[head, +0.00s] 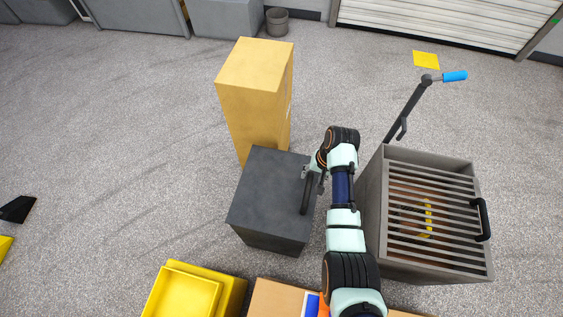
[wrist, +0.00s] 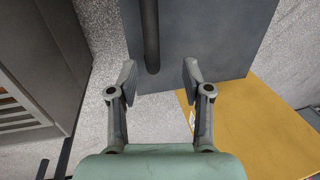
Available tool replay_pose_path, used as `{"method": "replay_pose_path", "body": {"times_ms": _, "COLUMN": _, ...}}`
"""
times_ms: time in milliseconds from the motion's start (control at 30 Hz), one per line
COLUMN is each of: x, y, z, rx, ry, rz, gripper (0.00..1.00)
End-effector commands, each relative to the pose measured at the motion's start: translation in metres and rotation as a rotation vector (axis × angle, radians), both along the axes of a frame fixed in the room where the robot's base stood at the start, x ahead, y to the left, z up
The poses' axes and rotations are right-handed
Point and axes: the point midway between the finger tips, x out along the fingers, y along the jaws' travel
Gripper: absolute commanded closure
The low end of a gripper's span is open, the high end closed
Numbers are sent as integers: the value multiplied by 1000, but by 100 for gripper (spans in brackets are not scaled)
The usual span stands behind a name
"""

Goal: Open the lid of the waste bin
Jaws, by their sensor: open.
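The waste bin appears to be the dark grey box (head: 268,190), standing on the floor left of my arm. Its flat top looks shut. A black bar handle (head: 306,197) runs along the top's right edge. My gripper (head: 314,176) is open beside the far end of this handle. In the wrist view, my open fingers (wrist: 159,78) have nothing between their tips. The handle (wrist: 151,35) enters from the top edge and its near end lies just ahead, in line with the gap. The dark box top (wrist: 215,35) fills the upper right there. Whether the fingers touch the handle cannot be told.
A tall yellow-tan box (head: 255,95) stands right behind the bin and also shows in the wrist view (wrist: 255,125). A grey slatted crate (head: 372,205) with a black handle is close on the right. Yellow bins (head: 238,290) sit in front.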

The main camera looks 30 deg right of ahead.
Motion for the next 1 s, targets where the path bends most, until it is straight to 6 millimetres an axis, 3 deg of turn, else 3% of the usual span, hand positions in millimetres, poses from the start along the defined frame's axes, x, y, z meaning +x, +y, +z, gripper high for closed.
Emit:
{"method": "replay_pose_path", "body": {"times_ms": 200, "x": -1, "y": 0, "z": -9, "rx": 5, "ry": 5, "rz": -4, "gripper": 51}}
{"method": "replay_pose_path", "body": {"times_ms": 600, "x": 10, "y": 9, "z": -74, "rx": 3, "ry": 3, "rz": -2, "gripper": 51}}
{"method": "replay_pose_path", "body": {"times_ms": 933, "x": 11, "y": 10, "z": -77, "rx": 3, "ry": 2, "rz": -2, "gripper": 51}}
{"method": "replay_pose_path", "body": {"times_ms": 1000, "x": 11, "y": 10, "z": -77, "rx": 3, "ry": 2, "rz": -2, "gripper": 61}}
